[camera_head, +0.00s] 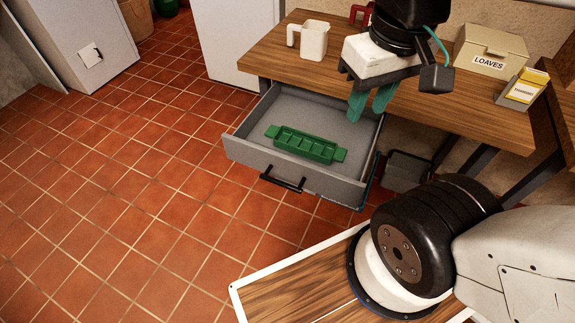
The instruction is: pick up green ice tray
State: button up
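The green ice tray (305,144) lies flat inside an open grey drawer (262,160), near the drawer's front. It has a row of compartments and a tab at each end. My gripper (369,108) hangs above the drawer's back right part, up and to the right of the ice tray. Its two teal fingers point down with a small gap between them, and nothing shows in the gap. The gripper is apart from the tray.
The drawer is under a wooden counter (440,100). On the counter stand a white mug (309,40), a box labelled LOAVES (490,52) and a yellow-and-white packet (526,86). The drawer has a black handle (283,180). Tiled floor at left is clear.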

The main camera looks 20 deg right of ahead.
aim_at(313, 147)
jog(key=k, duration=0.5)
jog(key=u, duration=1.1)
jog(key=i, duration=0.65)
jog(key=z, duration=1.05)
